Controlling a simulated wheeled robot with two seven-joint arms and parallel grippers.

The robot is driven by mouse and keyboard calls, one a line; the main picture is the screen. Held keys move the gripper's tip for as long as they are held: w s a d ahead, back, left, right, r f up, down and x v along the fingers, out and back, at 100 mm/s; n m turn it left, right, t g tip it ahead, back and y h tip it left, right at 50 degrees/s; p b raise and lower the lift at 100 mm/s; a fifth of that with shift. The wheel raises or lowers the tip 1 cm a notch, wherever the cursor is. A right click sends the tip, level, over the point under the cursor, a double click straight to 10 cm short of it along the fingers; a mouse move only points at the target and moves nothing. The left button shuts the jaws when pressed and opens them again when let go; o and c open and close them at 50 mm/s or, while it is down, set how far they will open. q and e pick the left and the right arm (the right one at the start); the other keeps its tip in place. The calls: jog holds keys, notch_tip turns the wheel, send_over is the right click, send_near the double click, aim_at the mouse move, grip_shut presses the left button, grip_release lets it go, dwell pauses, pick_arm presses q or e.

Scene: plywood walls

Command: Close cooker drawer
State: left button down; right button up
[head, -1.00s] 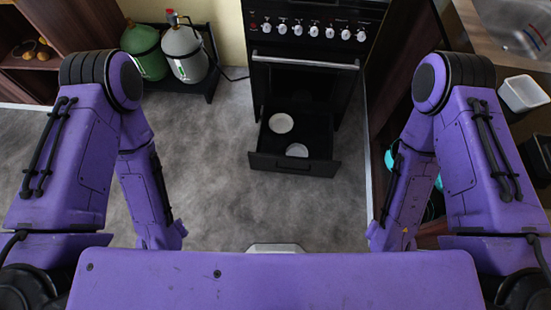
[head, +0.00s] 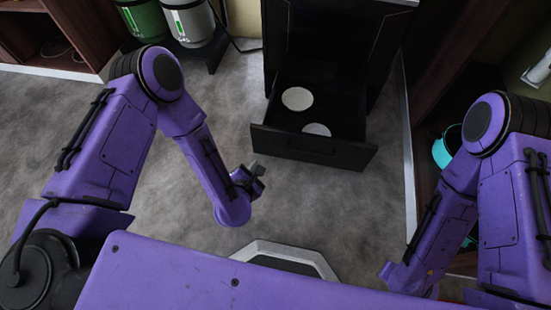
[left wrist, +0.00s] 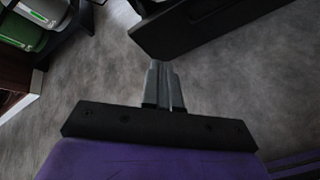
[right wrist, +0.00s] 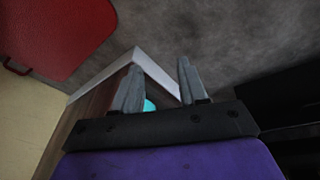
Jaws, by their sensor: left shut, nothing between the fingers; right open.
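The black cooker (head: 325,45) stands at the top of the head view. Its bottom drawer (head: 312,147) is pulled out, with two pale round dishes (head: 297,99) (head: 316,130) inside. My left gripper (head: 254,166) is to the left of the drawer front and on my side of it, apart from it. In the left wrist view its fingers (left wrist: 163,68) are together and empty, and the dark drawer front (left wrist: 205,22) shows beyond them. My right gripper is hidden in the head view. In the right wrist view its fingers (right wrist: 158,75) are spread with nothing held.
Green and grey gas bottles (head: 188,20) stand on a low black stand at the upper left. A brown open shelf (head: 45,40) is at the far left. A cabinet with a turquoise item (head: 445,150) is on the right. Grey floor (head: 200,95) is clear before the drawer.

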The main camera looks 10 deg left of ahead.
pick_arm(q)
jog(key=w+d+f+n+t+b, duration=0.25)
jog(key=w+f+n+b, duration=0.25)
jog(key=f+n+b, duration=0.25)
jog(key=b, duration=0.5)
send_near(277, 133)
notch_tip(277, 133, down, 2)
jog(key=w, duration=0.2)
jog(key=w+b, duration=0.1)
jog(key=w, duration=0.2)
jog(key=shift+w+d+f+n+b, duration=0.1)
jog(key=shift+w+f+n+b, duration=0.05)
jog(key=shift+w+n+b, duration=0.15)
jog(key=shift+w, duration=0.3)
pick_arm(e)
jog(key=s+d+f+n+g, duration=0.1)
jog(key=s+f+n+g, duration=0.1)
jog(key=f, duration=0.6)
jog(key=s+f+n+g+y, duration=0.1)
jog(key=s+f+n+g, duration=0.1)
jog(key=f, duration=0.6)
jog(key=shift+s+d+f, duration=0.3)
jog(key=shift+s+d, duration=0.1)
jog(key=shift+s, duration=0.1)
